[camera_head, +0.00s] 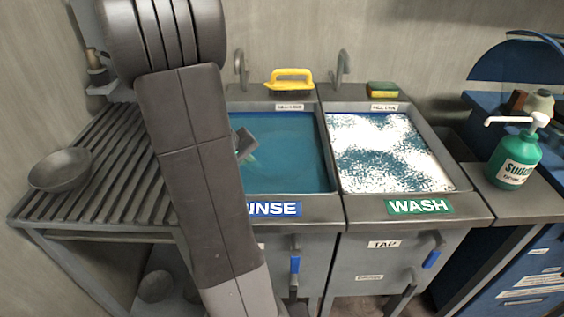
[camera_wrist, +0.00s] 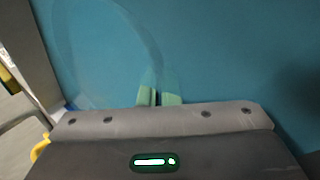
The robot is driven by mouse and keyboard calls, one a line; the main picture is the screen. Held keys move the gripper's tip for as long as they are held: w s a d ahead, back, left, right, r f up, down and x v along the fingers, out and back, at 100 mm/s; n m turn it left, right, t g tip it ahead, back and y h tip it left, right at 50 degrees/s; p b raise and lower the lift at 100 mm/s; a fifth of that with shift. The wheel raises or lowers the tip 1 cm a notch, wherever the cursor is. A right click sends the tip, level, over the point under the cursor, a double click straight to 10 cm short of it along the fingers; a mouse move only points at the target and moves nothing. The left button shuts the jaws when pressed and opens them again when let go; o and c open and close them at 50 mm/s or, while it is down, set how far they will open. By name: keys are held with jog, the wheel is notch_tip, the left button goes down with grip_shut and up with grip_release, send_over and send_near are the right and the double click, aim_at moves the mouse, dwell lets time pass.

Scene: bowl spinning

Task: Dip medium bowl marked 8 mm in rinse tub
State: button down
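The rinse tub (camera_head: 290,170) holds clear blue-teal water and has a blue RINSE label on its front. My gripper (camera_head: 248,158) is down in this tub, partly hidden by my arm. In the wrist view, the green fingertips (camera_wrist: 159,98) are close together with a narrow gap. A faint round outline of a bowl (camera_wrist: 157,50) shows through the water and its rim runs to the fingertips, so they appear shut on it. The bowl looks submerged. I can read no 8 mm mark on it. In the head view my arm and the water hide this bowl.
A grey bowl (camera_head: 62,170) rests on the slatted drainboard (camera_head: 115,150) at left. Another bowl (camera_head: 156,286) sits on the lower shelf. The foamy wash tub (camera_head: 388,150) adjoins at right. A yellow brush (camera_head: 290,80), a sponge (camera_head: 382,89) and a green soap bottle (camera_head: 516,158) stand around.

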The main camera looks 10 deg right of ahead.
jog(key=shift+r, duration=0.1)
notch_tip(320, 180, up, 15)
jog(key=p, duration=1.1)
jog(key=shift+r, duration=0.2)
dwell(0.9)
